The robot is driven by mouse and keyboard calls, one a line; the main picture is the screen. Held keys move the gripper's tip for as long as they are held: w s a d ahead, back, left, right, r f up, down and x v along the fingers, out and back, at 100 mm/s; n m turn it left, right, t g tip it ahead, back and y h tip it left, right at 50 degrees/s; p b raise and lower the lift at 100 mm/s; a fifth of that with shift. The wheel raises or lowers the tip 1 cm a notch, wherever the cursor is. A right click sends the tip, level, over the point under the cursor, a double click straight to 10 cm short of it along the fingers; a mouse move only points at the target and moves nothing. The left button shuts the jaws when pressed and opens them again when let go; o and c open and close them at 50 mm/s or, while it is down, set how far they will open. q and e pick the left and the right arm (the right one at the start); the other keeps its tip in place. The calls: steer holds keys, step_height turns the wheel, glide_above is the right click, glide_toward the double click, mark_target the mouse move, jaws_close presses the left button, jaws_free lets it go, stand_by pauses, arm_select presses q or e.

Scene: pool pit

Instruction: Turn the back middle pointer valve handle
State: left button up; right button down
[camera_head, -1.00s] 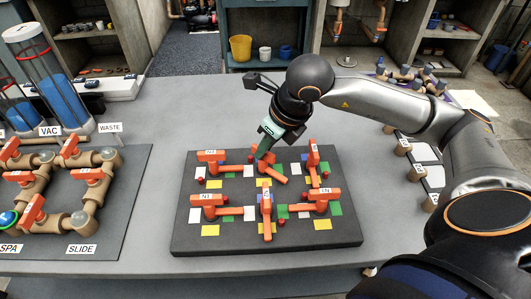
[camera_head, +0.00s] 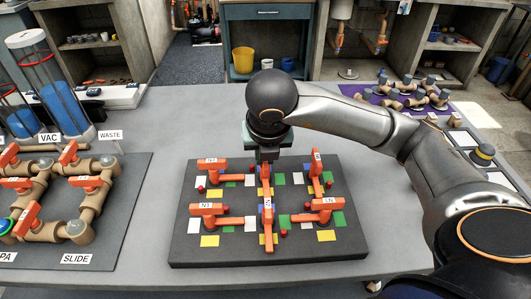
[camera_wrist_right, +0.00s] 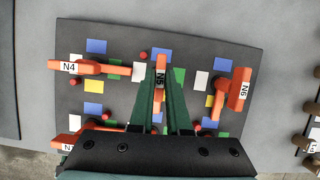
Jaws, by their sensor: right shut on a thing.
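The black valve board (camera_head: 180,240) lies on the grey table with orange pointer handles in two rows. The back middle handle (camera_head: 265,176), labelled N5 in the wrist view (camera_wrist_right: 160,62), points toward the front. My right gripper (camera_head: 267,155) is over it from above, its wrist hiding the handle's rear part. In the wrist view, the green fingers (camera_wrist_right: 160,84) lie on either side of the N5 handle, shut on it. My left gripper is not in view.
Close by are the back left handle N4 (camera_head: 212,168), the back right handle N6 (camera_head: 317,172) and the front middle handle (camera_head: 268,225). Pipe valves (camera_head: 60,200) stand at the left. Pipe fittings (camera_head: 415,92) lie on a purple mat at the back right.

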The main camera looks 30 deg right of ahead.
steer(key=shift+m, duration=0.3)
steer(key=c, duration=0.9)
jaws_free()
